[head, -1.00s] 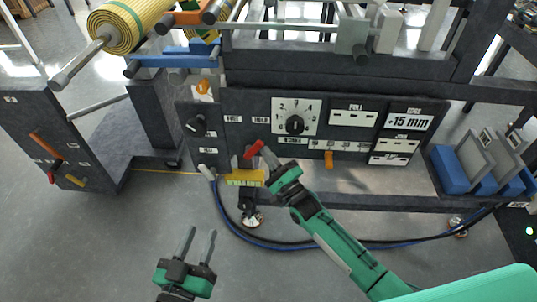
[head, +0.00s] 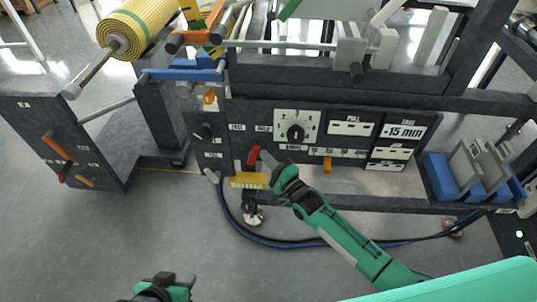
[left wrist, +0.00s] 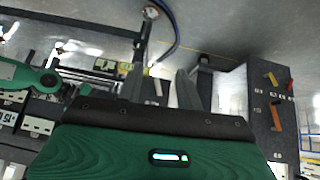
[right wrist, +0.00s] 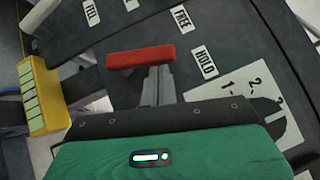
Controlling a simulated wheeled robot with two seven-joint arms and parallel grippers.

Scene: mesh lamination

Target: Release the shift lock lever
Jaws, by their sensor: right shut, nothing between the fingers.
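A red lever (head: 253,156) stands out from the front panel, below the FREE and HOLD labels. In the right wrist view its red handle (right wrist: 140,57) lies across the picture, with HOLD to its right and FREE above right. My right gripper (head: 266,160) is at the lever's right side in the head view. Its fingers (right wrist: 157,85) are shut together with their tips at the handle's underside; I cannot tell whether they touch. My left gripper (head: 165,285) is low in the head view, cut off by the bottom edge. Its fingers (left wrist: 162,88) are apart and empty.
A yellow block (head: 248,180) sits just below the red lever. A numbered dial (head: 296,132) and an orange lever (head: 327,166) are to the right. A side panel (head: 40,130) at left carries orange, red and yellow levers. Blue and black cables run on the open floor.

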